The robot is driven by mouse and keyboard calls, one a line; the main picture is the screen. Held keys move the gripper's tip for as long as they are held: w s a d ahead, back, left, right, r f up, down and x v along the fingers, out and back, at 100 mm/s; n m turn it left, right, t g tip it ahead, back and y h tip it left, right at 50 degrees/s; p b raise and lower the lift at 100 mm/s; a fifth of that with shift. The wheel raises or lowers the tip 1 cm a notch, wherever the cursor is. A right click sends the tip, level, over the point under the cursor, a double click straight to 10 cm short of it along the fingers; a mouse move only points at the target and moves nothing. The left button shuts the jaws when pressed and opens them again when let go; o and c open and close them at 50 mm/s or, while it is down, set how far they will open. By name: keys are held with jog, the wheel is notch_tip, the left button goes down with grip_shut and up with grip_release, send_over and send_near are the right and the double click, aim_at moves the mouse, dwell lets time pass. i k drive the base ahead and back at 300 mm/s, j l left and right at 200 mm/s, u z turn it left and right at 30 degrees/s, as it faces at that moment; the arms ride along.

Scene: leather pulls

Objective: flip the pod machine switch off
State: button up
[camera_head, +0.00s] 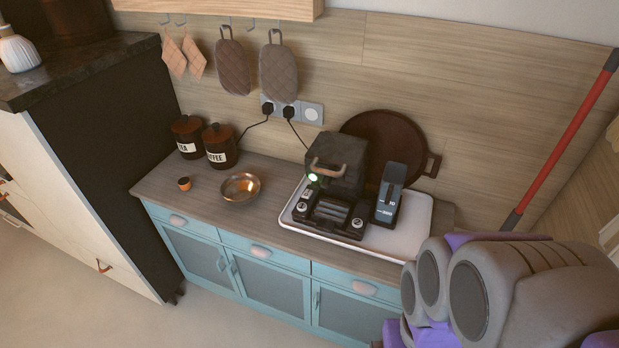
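A dark machine (338,162) with a copper-coloured handle stands on a white tray (418,214) on the counter; it appears to be the pod machine. A small green light (313,177) glows on its front left. Its low front part has a ribbed top and small pale round details on each side. A tall narrow black unit (391,190) with pale markings stands close to its right. Which part is the switch, and its position, are too small to tell. My gripper is not in view; only grey and purple parts of my arm show at the lower right.
A copper bowl (240,188), a small copper-topped item (184,184) and two dark canisters (219,146) stand left of the tray. A round brown board (384,137) leans behind. Cords run to wall sockets (311,113). A red pole (568,130) leans at right. Floor at left front is clear.

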aim_at(307, 195)
jog(key=i+j+z, duration=0.15)
jog(key=j, duration=0.2)
jog(key=i+j+z, duration=0.1)
jog(key=j, duration=0.3)
jog(key=i+j+z, duration=0.15)
jog(key=j, duration=0.25)
jog(key=i+j+z, duration=0.15)
jog(key=j, duration=0.25)
jog(key=i+j+z, duration=0.1)
jog(key=j, duration=0.35)
jog(key=i, duration=0.05)
